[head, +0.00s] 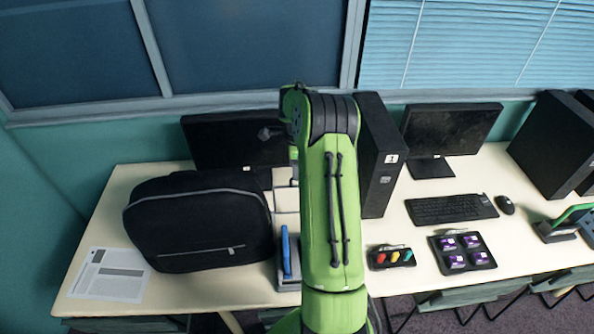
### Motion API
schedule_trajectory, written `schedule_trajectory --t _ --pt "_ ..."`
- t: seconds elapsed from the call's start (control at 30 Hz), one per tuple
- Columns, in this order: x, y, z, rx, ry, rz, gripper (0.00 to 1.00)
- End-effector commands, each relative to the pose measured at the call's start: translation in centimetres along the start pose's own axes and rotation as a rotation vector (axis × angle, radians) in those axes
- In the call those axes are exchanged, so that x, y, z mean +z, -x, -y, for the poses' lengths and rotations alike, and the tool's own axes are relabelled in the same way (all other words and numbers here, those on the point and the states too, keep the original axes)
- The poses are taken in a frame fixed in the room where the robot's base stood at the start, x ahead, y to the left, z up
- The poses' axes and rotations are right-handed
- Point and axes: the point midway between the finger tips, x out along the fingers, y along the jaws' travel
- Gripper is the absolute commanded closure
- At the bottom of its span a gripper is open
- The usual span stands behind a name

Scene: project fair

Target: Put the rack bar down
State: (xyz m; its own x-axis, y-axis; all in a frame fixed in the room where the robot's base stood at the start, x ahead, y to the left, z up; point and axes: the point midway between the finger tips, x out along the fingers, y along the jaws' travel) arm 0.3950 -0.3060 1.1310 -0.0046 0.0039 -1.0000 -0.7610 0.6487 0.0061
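My green and black arm reaches up through the middle of the head view. A small dark part beside its bent upper end, in front of the left monitor, looks like my gripper (269,132). Its fingers are too small and dark to tell whether they are open or shut. I cannot make out a rack bar with certainty, in the gripper or on the desk. My arm hides part of the desk behind it.
On the desk (205,291) stand a black bag (198,222), a blue item (286,252) in a grey stand, a black computer tower (379,160), a keyboard (450,208), a tray of coloured pieces (379,267) and a tray of purple items (476,240). Bare desktop shows around the keyboard.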

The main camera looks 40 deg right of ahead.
Motion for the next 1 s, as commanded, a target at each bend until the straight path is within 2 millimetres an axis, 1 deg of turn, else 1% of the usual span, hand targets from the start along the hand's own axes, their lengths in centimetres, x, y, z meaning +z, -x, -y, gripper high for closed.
schedule_trajectory --t 0.03,0.13,0.4,0.47,0.63,0.67,1.0 --pt "0.0 -0.7 0.0 0.002 0.000 0.000 0.65" --pt "0.0 -1.6 0.0 0.000 0.001 0.000 0.65" --pt "0.0 -1.9 0.0 -0.001 0.001 0.000 0.65" --pt "0.0 -1.9 0.0 -0.001 0.001 0.000 0.72" --pt "0.0 -1.9 0.0 -0.001 0.001 0.000 0.98" --pt "0.0 -1.9 0.0 -0.001 0.001 0.000 1.00" --pt "0.0 -1.9 0.1 -0.002 0.001 0.000 1.00"
